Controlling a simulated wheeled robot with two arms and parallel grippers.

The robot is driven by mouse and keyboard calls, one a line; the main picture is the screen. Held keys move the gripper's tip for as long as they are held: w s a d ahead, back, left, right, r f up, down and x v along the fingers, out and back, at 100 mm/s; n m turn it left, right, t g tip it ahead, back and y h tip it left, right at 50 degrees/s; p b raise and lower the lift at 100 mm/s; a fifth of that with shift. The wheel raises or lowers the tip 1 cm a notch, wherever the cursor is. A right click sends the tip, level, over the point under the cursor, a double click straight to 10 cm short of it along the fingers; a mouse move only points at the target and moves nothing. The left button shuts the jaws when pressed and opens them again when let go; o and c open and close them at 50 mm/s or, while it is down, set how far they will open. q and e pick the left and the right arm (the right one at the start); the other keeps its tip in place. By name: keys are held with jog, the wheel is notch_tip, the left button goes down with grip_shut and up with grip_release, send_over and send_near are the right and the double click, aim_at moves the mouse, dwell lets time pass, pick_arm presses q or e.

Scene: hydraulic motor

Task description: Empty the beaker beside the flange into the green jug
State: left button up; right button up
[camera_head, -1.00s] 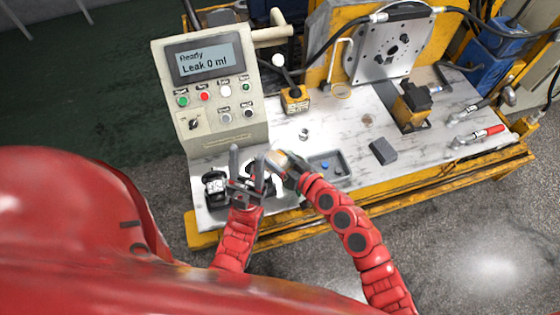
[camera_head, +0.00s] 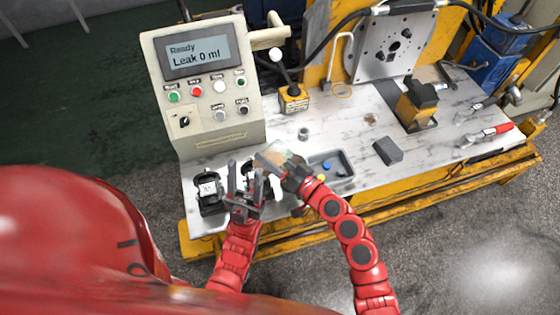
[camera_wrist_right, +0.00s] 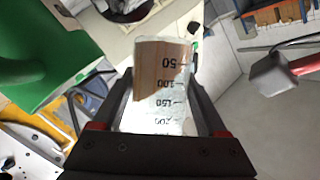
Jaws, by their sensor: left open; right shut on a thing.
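My right gripper (camera_wrist_right: 165,115) is shut on a clear beaker (camera_wrist_right: 160,85) with graduation marks and brown liquid in it. The liquid's edge slants across the marks, so the beaker is tilted. In the head view the beaker (camera_head: 270,160) shows small above the near left of the bench, beside my right gripper (camera_head: 294,172). My left gripper (camera_head: 241,182) is open and empty just left of it, fingers pointing up. A bright green surface (camera_wrist_right: 35,55) fills the upper left of the right wrist view; I cannot tell if it is the jug. The steel plate (camera_head: 372,62) stands upright at the back.
A control panel (camera_head: 200,95) reading "Leak 0 ml" stands at the left. A dark labelled object (camera_head: 208,192) sits near my left gripper. A grey tray (camera_head: 345,180) holds small parts. A dark block (camera_head: 388,151) and a red-handled tool (camera_head: 490,133) lie to the right.

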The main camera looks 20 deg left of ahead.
dwell(0.7)
jog(key=shift+d+b, duration=0.1)
jog(key=shift+b, duration=0.35)
jog(key=shift+f+m+b, duration=0.25)
jog(key=shift+m+b, duration=0.05)
jog(key=shift+b, duration=0.2)
jog(key=shift+f+m+y+b, duration=0.1)
jog(key=shift+m+y+b, duration=0.35)
jog(key=shift+b, duration=0.4)
dwell(0.4)
jog(key=shift+m+t+b, duration=0.3)
jog(key=shift+m+b, duration=0.15)
jog(key=shift+b, duration=0.1)
dwell(0.5)
jog(key=shift+f+m+y+b, duration=0.1)
jog(key=shift+m+y+b, duration=0.2)
jog(key=shift+b, duration=0.15)
jog(key=shift+m+y+b, duration=0.25)
jog(key=shift+m+b, duration=0.25)
jog(key=shift+b, duration=0.15)
